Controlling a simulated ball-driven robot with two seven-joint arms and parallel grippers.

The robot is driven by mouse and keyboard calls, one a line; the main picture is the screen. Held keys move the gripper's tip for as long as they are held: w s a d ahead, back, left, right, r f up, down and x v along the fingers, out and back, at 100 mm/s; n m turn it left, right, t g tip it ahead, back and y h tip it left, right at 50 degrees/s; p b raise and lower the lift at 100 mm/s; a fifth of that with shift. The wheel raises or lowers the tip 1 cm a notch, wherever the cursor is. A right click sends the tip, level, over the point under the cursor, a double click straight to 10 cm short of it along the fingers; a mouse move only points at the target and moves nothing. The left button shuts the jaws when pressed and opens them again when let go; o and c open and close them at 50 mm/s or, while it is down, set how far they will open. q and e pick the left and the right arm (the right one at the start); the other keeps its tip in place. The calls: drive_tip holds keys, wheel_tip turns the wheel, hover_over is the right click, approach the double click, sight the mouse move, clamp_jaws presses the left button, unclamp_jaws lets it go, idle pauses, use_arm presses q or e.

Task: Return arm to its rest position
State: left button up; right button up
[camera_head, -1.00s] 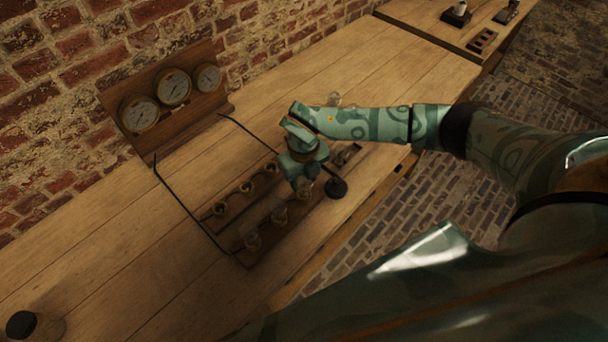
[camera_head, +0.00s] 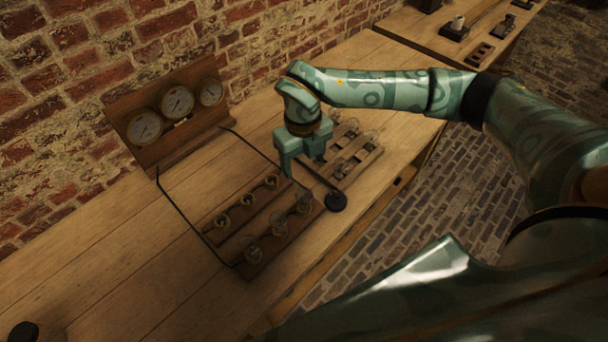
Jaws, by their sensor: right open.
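My left gripper is not in view.
A wooden panel with three gauges (camera_head: 178,101) stands by the brick wall. A second wooden tray with glass pieces (camera_head: 357,155) lies right of the gripper. The left tabletop (camera_head: 120,270) is mostly clear.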

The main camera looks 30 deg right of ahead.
drive_tip(key=shift+r, duration=1.85)
